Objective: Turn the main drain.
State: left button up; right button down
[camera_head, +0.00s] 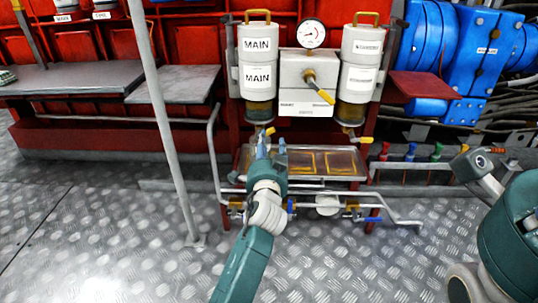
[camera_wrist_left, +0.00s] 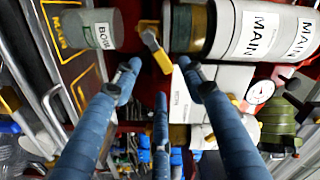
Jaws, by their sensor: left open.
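In the head view, the main drain is a small valve with a yellow handle (camera_head: 268,131) below the left filter labelled MAIN (camera_head: 257,60). In the left wrist view its yellow handle (camera_wrist_left: 156,52) shows just beyond my fingertips, beside the filter's amber bowl (camera_wrist_left: 190,28). My left gripper (camera_head: 270,150) is open, with its blue fingers pointing at the valve from below and in front. In the left wrist view, the gripper (camera_wrist_left: 160,72) has its fingers spread and nothing between them; they look apart from the handle. My right gripper is not in view; only part of that arm shows.
A second filter (camera_head: 360,62) has its own yellow drain handle (camera_head: 361,140). A yellow lever (camera_head: 321,91) and a gauge (camera_head: 311,33) sit between the filters. A metal tray (camera_head: 328,177) lies below, with pipes around it. A slanted grey post (camera_head: 168,130) stands left of my arm.

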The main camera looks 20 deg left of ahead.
pick_arm(q)
jog(key=shift+v, duration=2.8)
dwell(5.2)
